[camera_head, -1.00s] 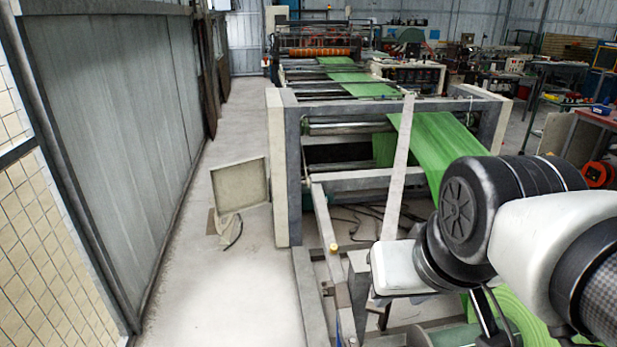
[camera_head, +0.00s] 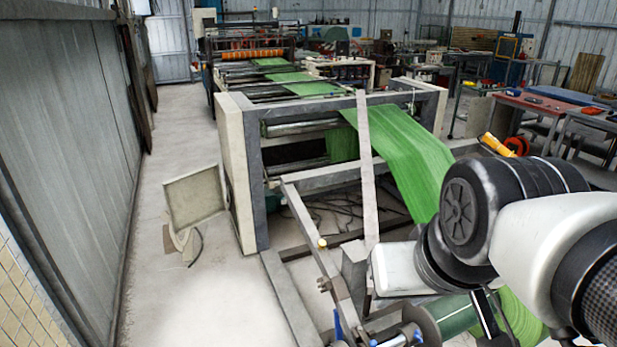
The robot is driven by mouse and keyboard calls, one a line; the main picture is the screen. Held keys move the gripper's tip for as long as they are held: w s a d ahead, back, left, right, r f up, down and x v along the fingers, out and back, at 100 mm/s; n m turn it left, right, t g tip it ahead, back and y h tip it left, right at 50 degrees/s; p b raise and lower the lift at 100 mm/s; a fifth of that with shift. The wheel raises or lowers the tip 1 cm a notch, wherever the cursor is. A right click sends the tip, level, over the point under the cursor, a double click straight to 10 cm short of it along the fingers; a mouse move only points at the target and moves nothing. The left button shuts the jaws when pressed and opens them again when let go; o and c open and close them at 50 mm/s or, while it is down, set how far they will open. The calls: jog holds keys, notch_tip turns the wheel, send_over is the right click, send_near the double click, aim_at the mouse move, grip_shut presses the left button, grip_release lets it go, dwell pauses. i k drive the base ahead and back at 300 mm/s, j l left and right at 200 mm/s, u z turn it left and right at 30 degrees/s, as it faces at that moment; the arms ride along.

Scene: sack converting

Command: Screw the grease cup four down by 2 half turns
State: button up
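A small yellow, brass-like cap (camera_head: 322,243) sits on top of the grey slanted frame bar in the middle of the picture. It may be a grease cup, but it is too small to tell, and no number or label can be read. My arm comes in from the right, with its dark joint and white links in front of the machine's near end. Dark narrow parts hang below the arm at the lower right. I cannot make out the gripper's fingertips or whether they hold anything.
The sack machine (camera_head: 242,170) carries a green web (camera_head: 400,150). A green roll (camera_head: 515,320) lies under my arm. A tilted panel (camera_head: 194,195) leans left of the machine. Clear floor (camera_head: 200,300) runs along the left wall. A red-topped table (camera_head: 535,102) stands at the right.

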aim_at(321, 246)
jog(key=j+z, duration=1)
jog(key=i+j+z, duration=0.1)
jog(key=j+z, duration=1.2)
jog(key=j, duration=2.75)
